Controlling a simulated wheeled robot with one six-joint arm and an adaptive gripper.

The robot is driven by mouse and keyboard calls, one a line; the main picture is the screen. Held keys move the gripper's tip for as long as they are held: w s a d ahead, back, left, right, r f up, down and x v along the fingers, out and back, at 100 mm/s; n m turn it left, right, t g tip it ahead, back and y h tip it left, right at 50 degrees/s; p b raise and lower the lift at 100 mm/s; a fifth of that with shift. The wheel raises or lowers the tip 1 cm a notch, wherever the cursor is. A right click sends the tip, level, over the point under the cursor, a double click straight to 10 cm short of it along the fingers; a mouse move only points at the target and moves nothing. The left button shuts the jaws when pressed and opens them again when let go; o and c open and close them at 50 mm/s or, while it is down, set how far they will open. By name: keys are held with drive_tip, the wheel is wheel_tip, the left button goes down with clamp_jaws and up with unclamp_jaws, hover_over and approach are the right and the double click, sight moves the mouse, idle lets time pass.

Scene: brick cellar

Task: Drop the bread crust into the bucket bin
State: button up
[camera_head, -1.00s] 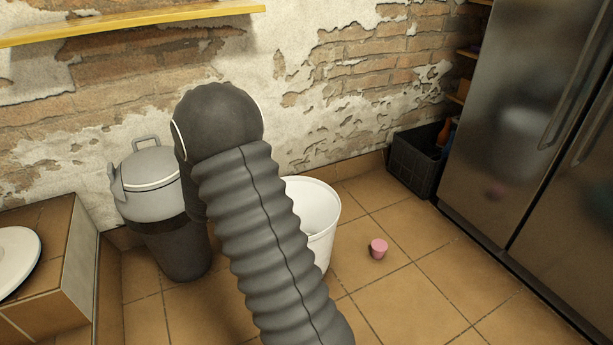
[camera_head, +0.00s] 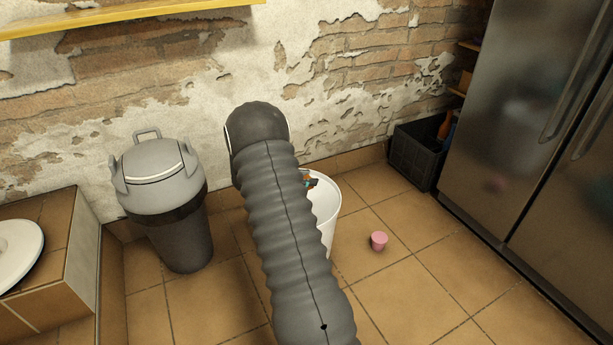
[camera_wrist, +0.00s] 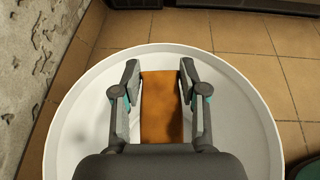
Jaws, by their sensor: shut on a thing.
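The white bucket bin (camera_head: 326,212) stands on the tiled floor, partly hidden behind my arm. Its round rim fills much of the wrist view (camera_wrist: 68,100). My gripper (camera_wrist: 160,78) is over the bucket opening, its two fingers shut on the bread crust (camera_wrist: 161,108), an orange-brown slab between them. In the head view a small part of my gripper (camera_head: 310,182) shows at the bucket's mouth beside my arm. How far the crust is above the bucket's bottom cannot be told.
A grey lidded bin (camera_head: 160,205) stands left of the bucket, near the wall. A pink cup (camera_head: 379,240) is on the floor to the right. A black crate (camera_head: 412,160) sits beside the steel fridge (camera_head: 520,120). Floor tiles in front of the fridge are clear.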

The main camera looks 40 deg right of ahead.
drive_tip(key=shift+f+b, duration=0.75)
drive_tip(key=shift+f, duration=0.9)
drive_tip(key=o, duration=1)
drive_tip(key=shift+c, duration=0.2)
drive_tip(key=shift+a, duration=0.1)
drive_tip(key=v, duration=1.2)
